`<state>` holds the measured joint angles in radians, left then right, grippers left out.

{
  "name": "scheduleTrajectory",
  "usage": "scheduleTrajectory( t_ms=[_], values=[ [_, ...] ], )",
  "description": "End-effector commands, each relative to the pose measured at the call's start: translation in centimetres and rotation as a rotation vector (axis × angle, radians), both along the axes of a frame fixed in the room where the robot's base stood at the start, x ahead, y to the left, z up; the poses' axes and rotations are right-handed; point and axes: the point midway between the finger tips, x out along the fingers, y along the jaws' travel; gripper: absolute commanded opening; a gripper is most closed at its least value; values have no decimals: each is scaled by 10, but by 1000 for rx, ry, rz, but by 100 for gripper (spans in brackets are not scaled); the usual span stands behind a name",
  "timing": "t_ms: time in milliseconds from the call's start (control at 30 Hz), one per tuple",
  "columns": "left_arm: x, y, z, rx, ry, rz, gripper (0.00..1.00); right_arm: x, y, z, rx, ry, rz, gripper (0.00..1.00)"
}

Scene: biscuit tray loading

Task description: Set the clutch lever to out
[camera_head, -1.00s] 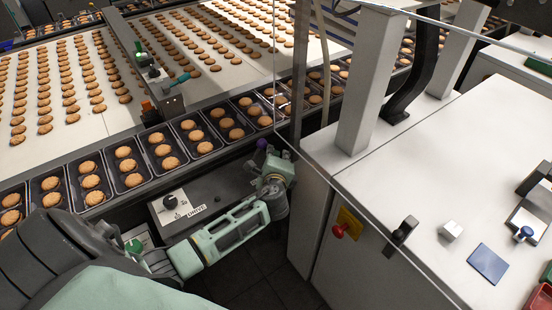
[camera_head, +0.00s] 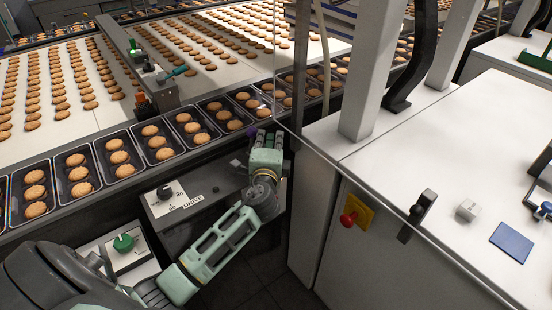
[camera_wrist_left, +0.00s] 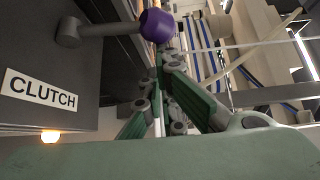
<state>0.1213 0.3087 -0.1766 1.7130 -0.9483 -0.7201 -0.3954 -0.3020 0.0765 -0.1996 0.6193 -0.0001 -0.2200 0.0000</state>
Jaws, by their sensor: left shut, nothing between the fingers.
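The clutch lever has a purple knob (camera_wrist_left: 158,25) on a grey rod. In the left wrist view the rod comes out of a dark panel above the CLUTCH label (camera_wrist_left: 40,91). In the head view the purple knob (camera_head: 252,131) shows small at the conveyor's near edge, partly hidden by my gripper. My left gripper (camera_head: 268,138) is shut and empty, its fingers beside the knob. In the wrist view its fingertips (camera_wrist_left: 163,62) are just below the knob; whether they touch it I cannot tell. My right gripper is not in view.
A selector knob (camera_head: 165,192) and a green knob (camera_head: 123,242) sit on control boxes left of my arm. Biscuit trays (camera_head: 118,158) line the conveyor just behind. A machine cabinet with a clear guard and a red button (camera_head: 348,218) stands close on the right.

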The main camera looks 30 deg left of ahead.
Motion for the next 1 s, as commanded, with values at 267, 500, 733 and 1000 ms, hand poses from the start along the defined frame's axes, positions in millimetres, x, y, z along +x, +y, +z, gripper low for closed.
scheduleTrajectory(
  t_ms=[267, 500, 733, 1000],
  values=[
    [-21, 9, 3, -91, -219, 1, 0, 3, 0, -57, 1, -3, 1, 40],
    [-39, 16, 12, -89, -209, 2, 0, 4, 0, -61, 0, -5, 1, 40],
    [-51, 21, 12, -88, -206, 2, 0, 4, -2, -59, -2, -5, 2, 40],
    [-60, 25, 10, -88, -207, 1, 0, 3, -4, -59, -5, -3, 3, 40]
  ],
)
